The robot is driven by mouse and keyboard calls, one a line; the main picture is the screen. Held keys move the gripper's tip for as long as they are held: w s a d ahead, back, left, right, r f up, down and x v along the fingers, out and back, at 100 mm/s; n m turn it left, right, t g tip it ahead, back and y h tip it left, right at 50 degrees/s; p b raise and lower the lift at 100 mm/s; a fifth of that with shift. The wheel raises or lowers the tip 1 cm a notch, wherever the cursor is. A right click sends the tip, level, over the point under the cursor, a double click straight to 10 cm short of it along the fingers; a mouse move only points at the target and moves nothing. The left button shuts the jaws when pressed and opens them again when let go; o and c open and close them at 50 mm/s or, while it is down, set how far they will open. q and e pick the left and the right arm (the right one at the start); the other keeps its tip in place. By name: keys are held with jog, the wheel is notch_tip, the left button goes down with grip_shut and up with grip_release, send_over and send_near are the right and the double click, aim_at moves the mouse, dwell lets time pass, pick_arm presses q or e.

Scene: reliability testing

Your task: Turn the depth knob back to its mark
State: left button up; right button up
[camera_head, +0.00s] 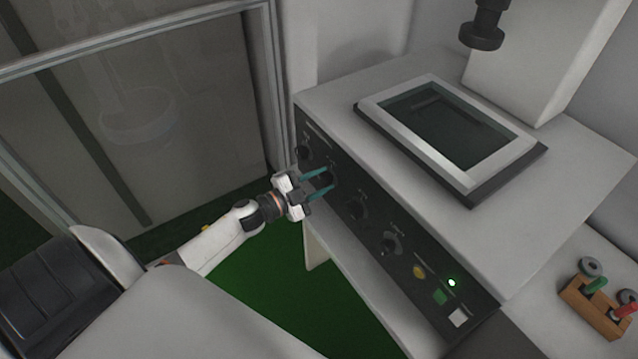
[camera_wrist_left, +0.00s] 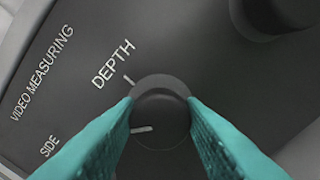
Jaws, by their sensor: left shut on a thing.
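The depth knob (camera_wrist_left: 160,118) is a round black knob on the dark front panel, below the white word DEPTH in the left wrist view. Its white pointer line (camera_wrist_left: 141,129) points left in that view. A white tick mark (camera_wrist_left: 128,82) on the panel lies up and left of the knob, so pointer and mark are not in line. My left gripper (camera_head: 322,183) has its teal fingers on both sides of the knob, shut on it; they also show in the left wrist view (camera_wrist_left: 161,122). My right gripper is not in view.
Other black knobs (camera_head: 357,208) sit along the panel (camera_head: 420,257), with yellow, green and white buttons and a lit green lamp (camera_head: 452,282) at its right end. The machine's stage (camera_head: 445,125) is above. A wooden rack (camera_head: 594,308) with coloured-handled pieces stands at right.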

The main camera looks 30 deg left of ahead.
pick_arm(q)
jog(key=m+b, duration=0.1)
jog(key=m, duration=0.1)
jog(key=m+b, duration=0.1)
jog(key=m, duration=0.2)
jog(key=shift+f+m, duration=0.2)
jog(key=shift+m, duration=0.1)
jog(key=m+b, duration=0.2)
jog(key=m, duration=0.2)
jog(key=shift+m+b, duration=0.35)
jog(key=shift+m, duration=0.35)
jog(key=o, duration=1)
jog(key=shift+s+a, duration=0.15)
jog(key=shift+s, duration=0.35)
jog(key=shift+b+v, duration=1.3)
jog(key=shift+v, duration=4.25)
